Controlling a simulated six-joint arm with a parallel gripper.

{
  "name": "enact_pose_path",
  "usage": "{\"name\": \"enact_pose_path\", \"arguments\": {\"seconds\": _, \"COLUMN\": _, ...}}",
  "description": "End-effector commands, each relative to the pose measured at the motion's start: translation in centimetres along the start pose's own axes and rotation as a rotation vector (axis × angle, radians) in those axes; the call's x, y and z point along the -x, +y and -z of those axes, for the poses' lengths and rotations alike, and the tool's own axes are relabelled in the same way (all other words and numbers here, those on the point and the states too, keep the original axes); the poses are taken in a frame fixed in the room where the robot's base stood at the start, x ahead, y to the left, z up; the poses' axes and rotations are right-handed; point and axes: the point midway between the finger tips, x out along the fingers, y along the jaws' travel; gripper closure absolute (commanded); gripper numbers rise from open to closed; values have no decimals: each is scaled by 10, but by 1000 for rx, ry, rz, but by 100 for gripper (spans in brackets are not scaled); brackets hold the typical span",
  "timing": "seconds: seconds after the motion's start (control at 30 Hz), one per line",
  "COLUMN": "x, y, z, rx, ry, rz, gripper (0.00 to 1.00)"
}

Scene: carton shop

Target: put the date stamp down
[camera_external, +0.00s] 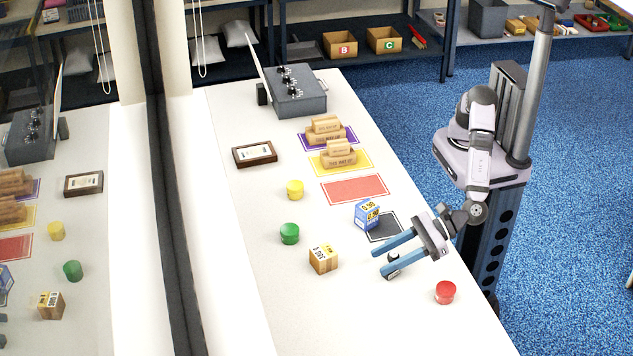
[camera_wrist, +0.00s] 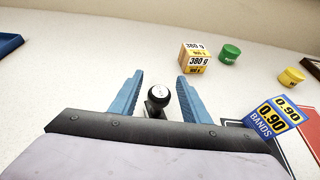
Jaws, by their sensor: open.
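The date stamp (camera_external: 392,257) is a small dark stamp with a round black knob, partly hidden by a finger in the external view. It appears upright at the table top, near the front edge. In the wrist view its knob (camera_wrist: 158,94) shows between the two blue fingers, with clear gaps on both sides. My gripper (camera_external: 380,261) is open around the stamp, low over the table, and it also shows in the wrist view (camera_wrist: 158,80). A dark, white-edged mat (camera_external: 384,231) lies just behind the gripper, with a blue carton (camera_external: 367,215) at its corner.
A brown carton (camera_external: 323,259) stands left of my gripper, with a green tub (camera_external: 289,233) and yellow tub (camera_external: 295,189) beyond. A red tub (camera_external: 445,292) stands at the right, near the edge. A red mat (camera_external: 355,190) is bare.

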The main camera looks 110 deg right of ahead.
Motion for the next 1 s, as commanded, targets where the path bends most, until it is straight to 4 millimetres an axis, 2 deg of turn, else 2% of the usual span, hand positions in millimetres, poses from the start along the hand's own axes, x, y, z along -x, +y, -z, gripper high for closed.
{"name": "enact_pose_path", "arguments": {"seconds": 0.3, "x": 59, "y": 1, "z": 1, "rx": 0, "ry": -2, "rz": -4, "gripper": 57}}
{"name": "enact_pose_path", "arguments": {"seconds": 0.5, "x": 86, "y": 1, "z": 1, "rx": 0, "ry": -1, "rz": -2, "gripper": 57}}
{"name": "enact_pose_path", "arguments": {"seconds": 0.7, "x": 97, "y": 0, "z": 1, "rx": 1, "ry": -1, "rz": 0, "gripper": 57}}
{"name": "enact_pose_path", "arguments": {"seconds": 1.0, "x": 99, "y": 0, "z": 0, "rx": 1, "ry": 0, "rz": 1, "gripper": 57}}
